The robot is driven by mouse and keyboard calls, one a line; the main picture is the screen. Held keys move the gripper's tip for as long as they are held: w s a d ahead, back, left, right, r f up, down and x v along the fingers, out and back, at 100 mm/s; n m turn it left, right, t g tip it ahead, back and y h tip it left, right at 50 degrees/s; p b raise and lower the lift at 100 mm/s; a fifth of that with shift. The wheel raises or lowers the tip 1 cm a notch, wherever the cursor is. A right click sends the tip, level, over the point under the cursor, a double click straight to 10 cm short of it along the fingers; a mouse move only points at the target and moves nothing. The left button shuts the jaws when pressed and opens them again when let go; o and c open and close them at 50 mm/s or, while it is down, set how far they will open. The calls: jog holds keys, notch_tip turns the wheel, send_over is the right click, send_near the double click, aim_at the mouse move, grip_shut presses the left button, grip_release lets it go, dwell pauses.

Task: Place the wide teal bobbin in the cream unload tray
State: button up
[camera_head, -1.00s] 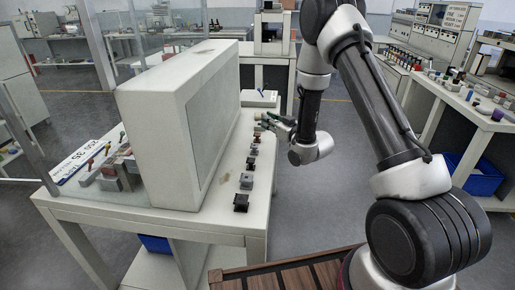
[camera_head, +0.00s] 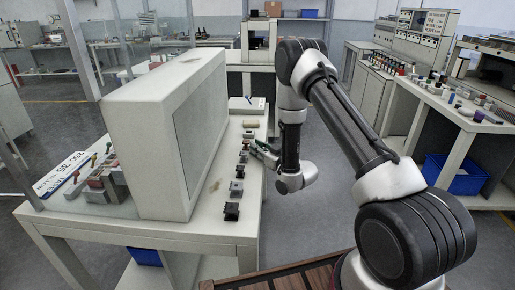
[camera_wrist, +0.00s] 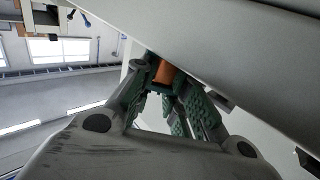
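My gripper (camera_head: 263,149) reaches in from the right, over the right edge of the white table, beside a row of small parts. In the wrist view, its fingers (camera_wrist: 162,80) are closed around a bobbin (camera_wrist: 163,72) with an orange-copper winding and dark teal ends. It looks like the wide teal bobbin; the fingers hide part of it. A pale, low box (camera_head: 246,106) stands at the back of the table. I cannot tell whether it is the cream unload tray, and no other tray is clear.
A big grey-white cabinet (camera_head: 150,140) fills the table's middle, close to my gripper. Several small bobbins, one of them black (camera_head: 231,211), stand in a row along the table (camera_head: 210,222). Open floor lies right of the table.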

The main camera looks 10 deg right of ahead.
jog(key=o, duration=0.4)
jog(key=shift+c, duration=0.2)
jog(key=shift+r, duration=0.1)
jog(key=v, duration=1.2)
jog(key=w+d+r+g+h, duration=0.2)
jog(key=r, duration=0.4)
jog(key=w+d+r+g+h, duration=0.1)
jog(key=w+d+r+h, duration=0.1)
jog(key=r, duration=0.4)
jog(key=s+d+r+m+g+h, duration=0.2)
jog(key=s+d+r, duration=0.1)
jog(key=s+r, duration=0.4)
jog(key=s+d+r+m+g+h, duration=0.2)
jog(key=s+r, duration=0.5)
jog(key=s, duration=0.7)
jog(key=shift+s+d+r+g+h, duration=0.3)
jog(key=shift+d+g, duration=0.5)
jog(key=shift+d, duration=0.2)
jog(key=shift+o, duration=1.2)
jog(key=s+a+r+m+g, duration=0.1)
jog(key=s+g, duration=0.1)
jog(key=s, duration=1.3)
jog(key=shift+a+r+m+g, duration=0.3)
jog(key=shift+g, duration=0.1)
jog(key=shift+s+f, duration=0.1)
